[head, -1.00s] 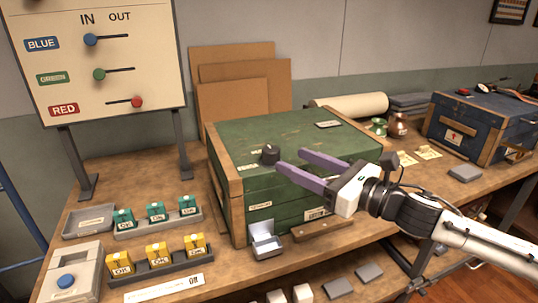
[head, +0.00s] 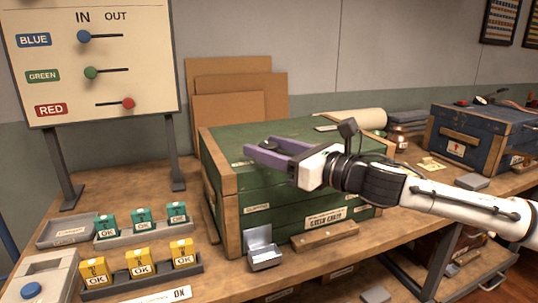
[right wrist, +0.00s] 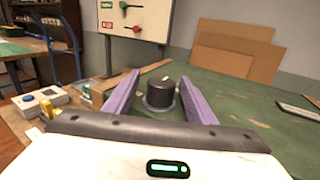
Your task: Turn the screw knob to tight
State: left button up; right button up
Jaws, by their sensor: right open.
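The screw knob (right wrist: 161,94) is a dark round knob with a pale mark on its top, set on the lid of the green chest (head: 330,190). In the head view the knob (head: 269,145) is mostly hidden by my right gripper. My right gripper (head: 268,153) has purple fingers, is open, and reaches over the chest lid from the right. In the right wrist view the fingers (right wrist: 160,90) stand on both sides of the knob, with a gap on each side. My left gripper is not in view.
A board with sliders (head: 90,60) stands at the left. Trays with teal boxes (head: 141,219) and yellow boxes (head: 140,263) lie on the bench before it. Brown boards (head: 230,95) lean behind the chest. A blue chest (head: 470,135) stands at the right.

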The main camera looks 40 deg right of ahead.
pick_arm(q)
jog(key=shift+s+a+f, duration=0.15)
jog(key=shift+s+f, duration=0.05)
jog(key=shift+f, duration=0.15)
pick_arm(e)
jog(key=shift+w, duration=0.15)
jog(key=shift+c, duration=0.2)
